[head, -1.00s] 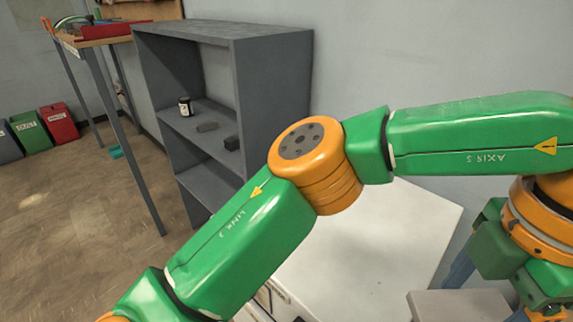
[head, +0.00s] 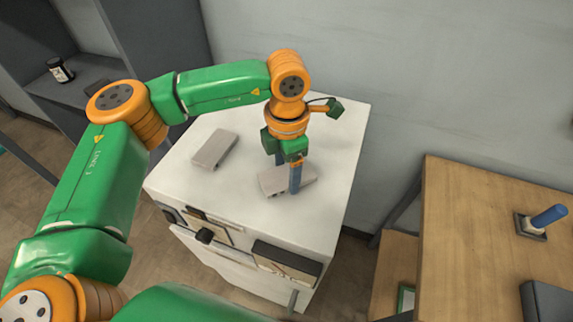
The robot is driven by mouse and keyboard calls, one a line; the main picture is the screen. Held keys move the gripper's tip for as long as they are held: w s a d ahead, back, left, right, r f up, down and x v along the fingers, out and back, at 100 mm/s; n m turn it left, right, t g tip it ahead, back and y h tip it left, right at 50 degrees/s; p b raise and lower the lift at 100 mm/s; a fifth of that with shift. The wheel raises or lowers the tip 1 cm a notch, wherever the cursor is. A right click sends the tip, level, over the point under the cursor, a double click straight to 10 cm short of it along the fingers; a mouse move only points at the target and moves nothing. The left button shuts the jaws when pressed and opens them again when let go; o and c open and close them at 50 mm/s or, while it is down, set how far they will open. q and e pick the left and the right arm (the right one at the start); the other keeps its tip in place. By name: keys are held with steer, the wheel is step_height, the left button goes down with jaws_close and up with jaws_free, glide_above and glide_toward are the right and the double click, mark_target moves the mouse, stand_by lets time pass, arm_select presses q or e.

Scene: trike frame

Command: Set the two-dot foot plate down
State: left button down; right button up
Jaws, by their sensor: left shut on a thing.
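My left gripper (head: 289,179) points down over the white cabinet top, its blue fingers shut on a flat grey plate (head: 273,182). The plate is at or just above the surface; I cannot tell whether it touches. A second flat grey plate (head: 214,149) lies on the white cabinet (head: 333,150), left of the gripper and apart from the held one. No dots can be made out on either plate, so I cannot tell which is the two-dot one. My right gripper is out of view.
A wooden table (head: 475,245) stands to the right, with a blue-handled tool (head: 548,216) on it. A dark grey shelf (head: 165,30) with a small black jar (head: 60,70) is at the upper left. The cabinet top right of the gripper is clear.

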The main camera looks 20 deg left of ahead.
mark_target(286, 175)
arm_select(q)
steer(key=shift+f, duration=0.35)
jaws_free()
steer(key=shift+r, duration=0.5)
step_height(286, 175, up, 11)
steer(key=b, duration=0.1)
steer(key=shift+r, duration=0.2)
